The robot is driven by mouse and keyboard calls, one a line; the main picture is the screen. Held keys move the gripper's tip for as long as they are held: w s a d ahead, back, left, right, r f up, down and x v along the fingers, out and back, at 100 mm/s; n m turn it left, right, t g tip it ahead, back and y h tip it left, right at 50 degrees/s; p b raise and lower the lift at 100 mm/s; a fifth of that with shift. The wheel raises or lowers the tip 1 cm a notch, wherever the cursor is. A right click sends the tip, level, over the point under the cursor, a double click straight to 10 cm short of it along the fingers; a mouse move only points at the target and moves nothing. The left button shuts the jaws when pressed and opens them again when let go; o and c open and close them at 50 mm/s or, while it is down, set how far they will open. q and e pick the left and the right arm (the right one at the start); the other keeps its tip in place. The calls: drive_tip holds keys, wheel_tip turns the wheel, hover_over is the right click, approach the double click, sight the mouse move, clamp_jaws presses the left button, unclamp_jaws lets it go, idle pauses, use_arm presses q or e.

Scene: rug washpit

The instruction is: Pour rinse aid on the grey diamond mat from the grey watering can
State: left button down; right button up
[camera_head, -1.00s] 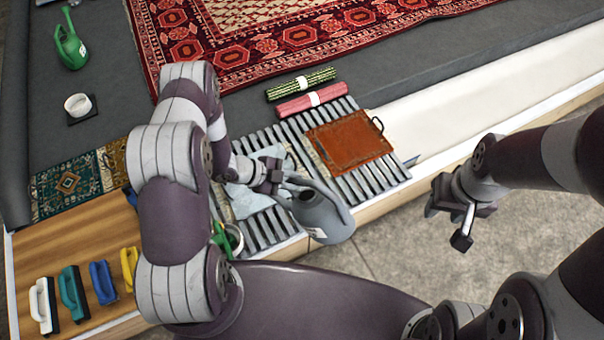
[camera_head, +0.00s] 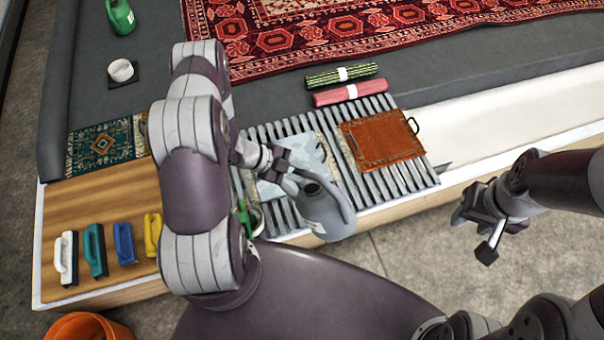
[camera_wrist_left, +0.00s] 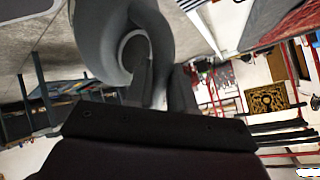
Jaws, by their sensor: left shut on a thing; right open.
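The grey watering can (camera_head: 322,214) hangs over the front edge of the slatted rack, looking roughly upright. My left gripper (camera_head: 277,163) is shut on its handle; the can also fills the upper middle of the left wrist view (camera_wrist_left: 105,40). A pale grey mat (camera_head: 305,157) lies on the slats behind the can, partly hidden by my left gripper; its pattern is too small to make out. I cannot tell whether any liquid leaves the can. My right gripper (camera_head: 487,222) is open and empty, above the floor at the right.
Rolled green (camera_head: 341,75) and pink (camera_head: 349,93) mats lie behind.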

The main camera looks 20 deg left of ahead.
use_arm(q)
drive_tip(key=shift+w+a+b, duration=1.2)
drive_tip(key=shift+w+a, duration=1.15)
drive_tip(key=shift+w, duration=0.6)
drive_tip(key=w+d+b, duration=0.5)
drive_tip(key=w+d, duration=0.9)
drive_tip(key=d, duration=0.3)
drive_tip(key=shift+w+d, duration=0.3)
drive_tip(key=shift+w, duration=0.05)
drive_tip(key=shift+r, duration=0.15)
drive_tip(key=m+y, duration=0.1)
drive_tip(key=y, duration=0.1)
drive_tip(key=r+t+y, duration=0.1)
drive_tip(key=y, duration=0.1)
drive_tip(key=m+y, duration=0.1)
drive_tip(key=y, duration=0.1)
drive_tip(key=shift+r+m+t+y, duration=0.3)
drive_tip(key=shift+r+t+y, duration=0.1)
